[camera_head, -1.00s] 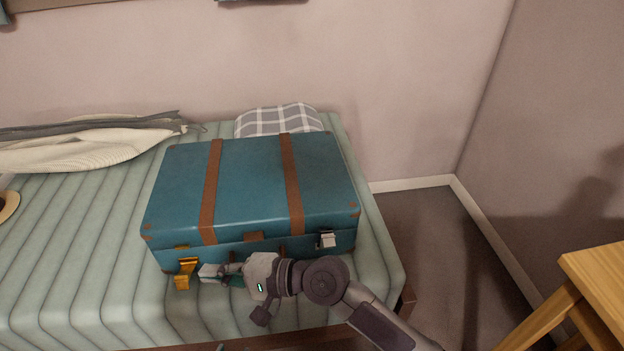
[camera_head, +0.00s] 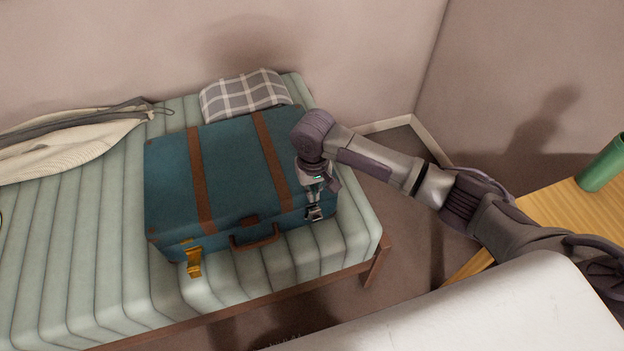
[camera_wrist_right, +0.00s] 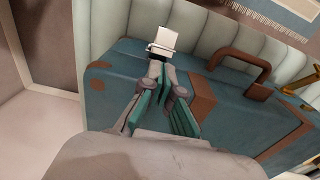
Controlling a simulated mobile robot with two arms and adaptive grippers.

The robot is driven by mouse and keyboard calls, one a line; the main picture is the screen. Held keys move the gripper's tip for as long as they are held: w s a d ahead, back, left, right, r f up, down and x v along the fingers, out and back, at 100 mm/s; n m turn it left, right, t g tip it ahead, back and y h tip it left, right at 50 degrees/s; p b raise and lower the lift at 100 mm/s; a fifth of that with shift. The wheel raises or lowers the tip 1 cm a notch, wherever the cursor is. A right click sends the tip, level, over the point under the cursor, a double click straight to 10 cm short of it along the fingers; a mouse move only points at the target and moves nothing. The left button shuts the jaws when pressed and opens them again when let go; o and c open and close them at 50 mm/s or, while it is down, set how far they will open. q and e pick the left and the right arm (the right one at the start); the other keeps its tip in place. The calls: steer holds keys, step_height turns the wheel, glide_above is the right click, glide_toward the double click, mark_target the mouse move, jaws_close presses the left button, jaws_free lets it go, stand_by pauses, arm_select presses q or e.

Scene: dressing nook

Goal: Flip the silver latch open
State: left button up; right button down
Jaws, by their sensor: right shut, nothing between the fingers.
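The blue suitcase (camera_head: 225,165) with brown straps lies closed on the striped bed. The silver latch (camera_wrist_right: 163,40) is on its front at the right end. In the head view the silver latch (camera_head: 315,213) is just below my right gripper (camera_head: 314,203). In the wrist view my right gripper (camera_wrist_right: 158,72) has its fingers together, empty, with the tips at or very near the latch; contact is unclear. The gold latch (camera_head: 193,263) hangs down at the front left. Whether the silver latch is fastened is hard to tell. My left gripper is out of view.
The brown handle (camera_head: 255,238) is left of the silver latch. A checked pillow (camera_head: 245,95) lies behind the suitcase, and a cream garment (camera_head: 70,145) lies at left. A wooden table (camera_head: 560,215) with a green cylinder (camera_head: 603,163) stands at right.

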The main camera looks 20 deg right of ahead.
mark_target(315, 217)
step_height(315, 217, down, 3)
steer(key=shift+r, duration=0.2)
steer(key=shift+f, duration=0.45)
